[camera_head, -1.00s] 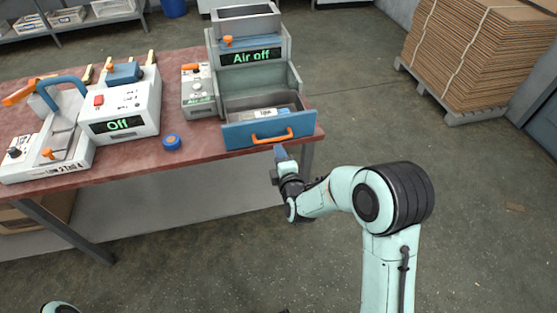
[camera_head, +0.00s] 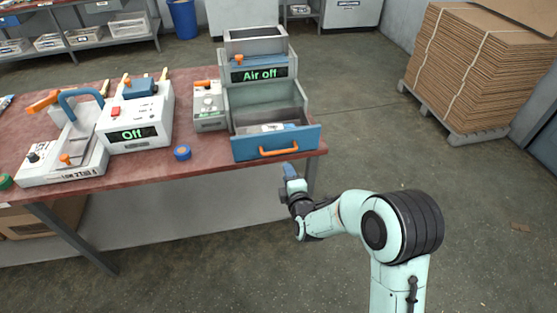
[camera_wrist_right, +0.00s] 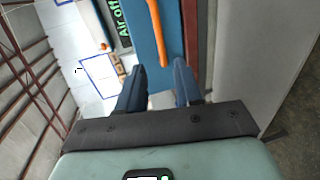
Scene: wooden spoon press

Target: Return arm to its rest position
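My right gripper (camera_head: 289,172) hangs in front of the table's near edge, just below the open drawer of the machine. In the right wrist view its two blue fingers (camera_wrist_right: 159,87) are apart with nothing between them. The drawer's orange handle (camera_head: 279,150) is apart from the fingers and also shows beyond them in the right wrist view (camera_wrist_right: 158,30). The machine (camera_head: 290,100) has a display reading "Air off", and its blue-fronted drawer (camera_head: 243,147) is pulled out with a small item inside. My left gripper is not in view.
A cardboard stack (camera_head: 480,65) stands on a pallet at the right. The floor right of the table is clear.

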